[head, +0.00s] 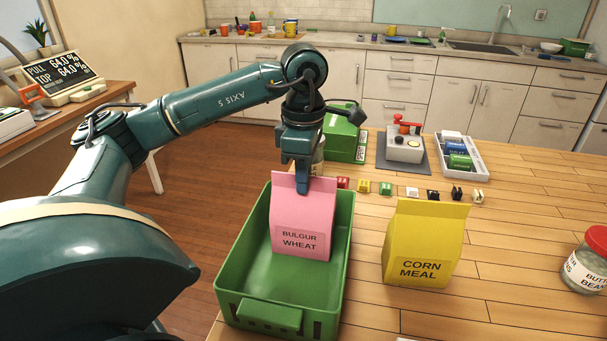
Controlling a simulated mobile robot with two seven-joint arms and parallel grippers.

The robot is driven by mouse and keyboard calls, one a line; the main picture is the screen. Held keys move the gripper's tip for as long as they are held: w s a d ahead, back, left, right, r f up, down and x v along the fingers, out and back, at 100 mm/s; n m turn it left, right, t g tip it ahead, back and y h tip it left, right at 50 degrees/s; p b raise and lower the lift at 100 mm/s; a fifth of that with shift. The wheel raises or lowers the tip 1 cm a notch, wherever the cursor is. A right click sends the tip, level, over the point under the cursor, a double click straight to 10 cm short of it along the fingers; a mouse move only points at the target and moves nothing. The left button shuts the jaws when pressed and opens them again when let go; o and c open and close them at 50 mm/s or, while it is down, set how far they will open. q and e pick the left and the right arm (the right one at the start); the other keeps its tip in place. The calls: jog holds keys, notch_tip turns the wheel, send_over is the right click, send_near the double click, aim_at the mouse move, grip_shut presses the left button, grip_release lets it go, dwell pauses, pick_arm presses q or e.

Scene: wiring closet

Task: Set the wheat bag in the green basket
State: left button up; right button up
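The pink wheat bag (301,222), labelled "Bulgur Wheat", is upright within the outline of the green basket (264,313), toward its back. I cannot tell whether its bottom touches the basket floor. My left gripper (303,182) points down at the bag's top edge, with a finger in front of the pink top fold; it looks shut on it. The finger behind the bag is hidden. The basket sits at the table's left edge, and its front part is empty. My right gripper is not in view.
A yellow corn meal bag (420,245) stands right of the basket. A jar with a red lid (588,262) is at the right edge. Behind are small coloured blocks (386,188), a green box (342,133), a device with a red handle (405,145) and a white tray (476,172).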

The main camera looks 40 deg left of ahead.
pick_arm(q)
jog(key=o, duration=0.3)
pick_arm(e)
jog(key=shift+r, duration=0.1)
pick_arm(q)
jog(key=shift+r, duration=0.1)
jog(key=shift+r, duration=0.25)
notch_tip(320, 180, up, 9)
jog(key=shift+f+p, duration=0.15)
jog(key=shift+p, duration=1.1)
notch_tip(320, 180, up, 3)
jog(key=shift+p, duration=0.75)
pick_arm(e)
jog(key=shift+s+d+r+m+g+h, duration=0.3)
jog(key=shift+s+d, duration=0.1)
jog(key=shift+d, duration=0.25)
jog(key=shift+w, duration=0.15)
